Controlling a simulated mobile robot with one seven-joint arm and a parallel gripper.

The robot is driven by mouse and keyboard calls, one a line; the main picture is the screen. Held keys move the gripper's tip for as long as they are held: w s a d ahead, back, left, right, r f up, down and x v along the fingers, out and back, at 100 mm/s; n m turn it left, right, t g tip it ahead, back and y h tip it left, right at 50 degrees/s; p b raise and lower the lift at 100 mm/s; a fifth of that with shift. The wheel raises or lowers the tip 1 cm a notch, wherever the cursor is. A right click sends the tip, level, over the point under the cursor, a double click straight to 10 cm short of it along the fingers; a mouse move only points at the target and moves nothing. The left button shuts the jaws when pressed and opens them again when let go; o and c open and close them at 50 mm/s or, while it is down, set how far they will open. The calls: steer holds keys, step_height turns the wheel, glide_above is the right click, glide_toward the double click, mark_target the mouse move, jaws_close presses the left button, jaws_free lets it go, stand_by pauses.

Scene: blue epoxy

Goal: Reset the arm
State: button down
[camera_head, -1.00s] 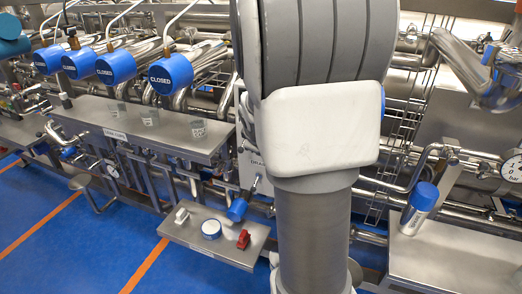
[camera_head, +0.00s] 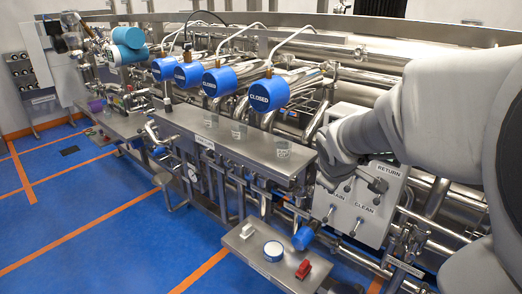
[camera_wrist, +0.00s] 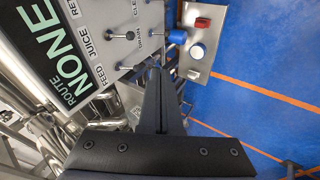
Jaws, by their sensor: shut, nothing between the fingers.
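My gripper (camera_wrist: 155,80) shows in the wrist view with its dark fingers together and nothing between them. It points toward the lower edge of a grey valve panel (camera_wrist: 112,50). I cannot tell how far its tips are from the panel. In the head view my pale arm (camera_head: 430,120) reaches in from the right and bends in front of the same panel (camera_head: 345,213). The fingers cannot be made out clearly there.
A small steel shelf (camera_head: 238,246) holds a white block, a round blue-rimmed thing (camera_head: 273,251) and a red piece (camera_head: 303,269). A long steel counter (camera_head: 190,122) carries several clear beakers below blue "CLOSED" heads. Blue floor (camera_head: 100,225) is open at left.

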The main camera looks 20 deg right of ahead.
steer(key=shift+s+a+r, duration=0.1)
steer(key=shift+s+a, duration=0.05)
steer(key=s+a+r+m+y, duration=0.1)
steer(key=s+a+m+y, duration=0.1)
steer(key=s+a, duration=0.6)
steer(key=s+a+r+m+y, duration=0.2)
steer(key=s+a+m, duration=0.2)
steer(key=s+a, duration=0.3)
steer(key=shift+s+a+r, duration=0.25)
steer(key=shift+s+a, duration=0.15)
steer(key=shift+a, duration=0.7)
